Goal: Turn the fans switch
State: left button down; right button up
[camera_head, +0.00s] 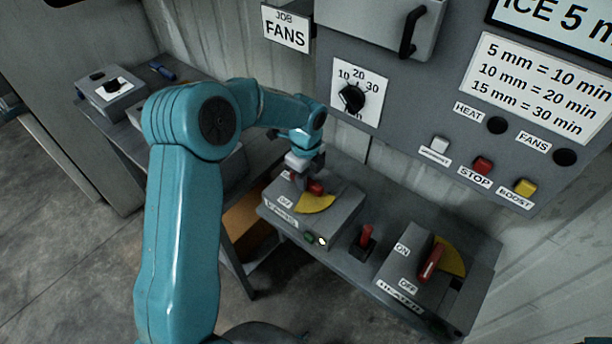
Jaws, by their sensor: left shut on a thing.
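The fans switch is a grey box (342,217) on the metal bench, with a label on its front edge, partly legible as FANS. My right gripper is out of view.
A heater switch box (400,265) with a red handle (432,262) and a small red lever (366,237) stand to the right. Above is a panel with a dial (352,97), buttons and a JOB FANS sign (286,27). Another box (112,97) sits at left.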

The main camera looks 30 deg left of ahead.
pick_arm(q)
jog(key=shift+w+a+r, duration=0.15)
jog(key=shift+r, duration=0.05)
jog(key=c, duration=1.3)
grip_release()
jog(key=o, duration=0.3)
jog(key=shift+o, duration=0.2)
jog(key=shift+f, duration=0.1)
notch_tip(320, 180, up, 16)
jog(key=shift+r+b, duration=0.2)
jog(key=shift+b, duration=0.15)
